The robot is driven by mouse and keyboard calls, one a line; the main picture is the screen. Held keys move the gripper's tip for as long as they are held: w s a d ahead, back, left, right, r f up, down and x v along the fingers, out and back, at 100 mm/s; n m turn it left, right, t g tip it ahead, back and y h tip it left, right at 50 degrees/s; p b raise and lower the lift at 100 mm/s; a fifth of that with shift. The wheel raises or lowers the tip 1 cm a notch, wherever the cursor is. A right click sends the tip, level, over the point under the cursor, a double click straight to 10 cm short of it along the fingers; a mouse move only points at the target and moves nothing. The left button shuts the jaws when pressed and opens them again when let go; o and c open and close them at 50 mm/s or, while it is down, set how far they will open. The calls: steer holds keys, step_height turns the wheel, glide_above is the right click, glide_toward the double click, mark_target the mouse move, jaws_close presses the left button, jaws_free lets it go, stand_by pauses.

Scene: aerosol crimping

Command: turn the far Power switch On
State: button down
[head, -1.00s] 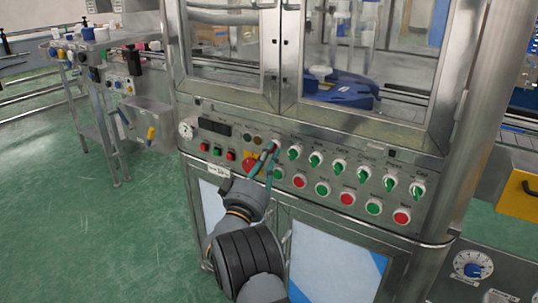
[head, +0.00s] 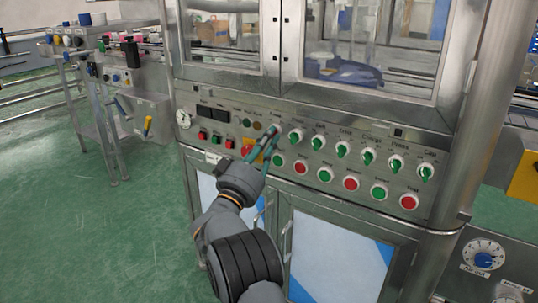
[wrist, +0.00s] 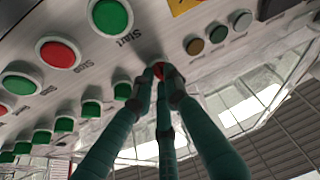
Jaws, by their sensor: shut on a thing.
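The panel (head: 315,185) of the metal machine carries a row of rotary switches. The switch at the left end of that row (head: 276,128) is partly hidden by my fingers; I take it to be the far Power switch. In the wrist view its red knob (wrist: 158,70) shows between my fingertips. My gripper (head: 270,138) has green fingers and reaches up to the panel from below. In the wrist view the fingertips (wrist: 160,72) are closed around the red knob. The knob's exact angle and its label cannot be read.
Several green-handled switches (head: 342,149) continue to the right. Below them are green and red push buttons (head: 325,175). Small indicator lamps (wrist: 210,35) and a yellow-backed red button (head: 248,149) lie close to my fingers. Glass doors (head: 365,50) stand above the panel.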

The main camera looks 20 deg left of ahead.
steer(key=shift+w+a+m+g+h+b, duration=0.15)
steer(key=shift+m+g+h, duration=0.6)
steer(key=shift+m, duration=1.5)
steer(key=shift+s+a+m+g+h+b, duration=0.1)
steer(key=shift+m+h+b, duration=0.2)
steer(key=shift+m+h, duration=1.45)
steer(key=shift+w+a+m+g+h+b, duration=0.15)
steer(key=shift+m+g+h, duration=0.35)
steer(key=shift+m, duration=2.2)
steer(key=shift+s+f, duration=0.1)
steer(key=shift+s, duration=0.05)
steer(key=c, duration=1.8)
jaws_free()
steer(key=shift+o, duration=0.3)
